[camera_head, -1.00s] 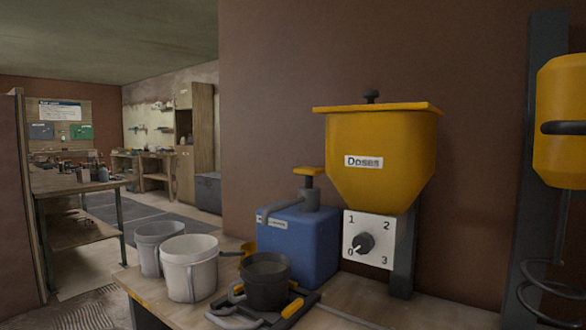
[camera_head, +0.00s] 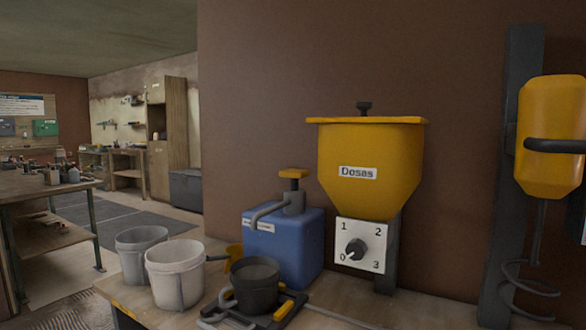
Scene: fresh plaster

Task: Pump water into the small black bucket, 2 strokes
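The small black bucket (camera_head: 255,288) stands upright on a dark stand or tray (camera_head: 286,310) on the workbench. It holds something grey; I cannot tell what. Behind it is a blue water tank (camera_head: 285,243) with a grey pump body (camera_head: 293,202), a yellow push handle (camera_head: 293,173) on top and a grey spout (camera_head: 265,209) pointing left. The handle is raised above the pump body. The spout's end is behind and above the bucket. Neither of my grippers is in view.
Two larger buckets, one grey (camera_head: 141,252) and one white (camera_head: 176,275), stand left of the black one. A yellow hopper labelled Doses (camera_head: 370,165) with a dial (camera_head: 355,250) stands right of the tank. A yellow mixer (camera_head: 548,135) is at the far right.

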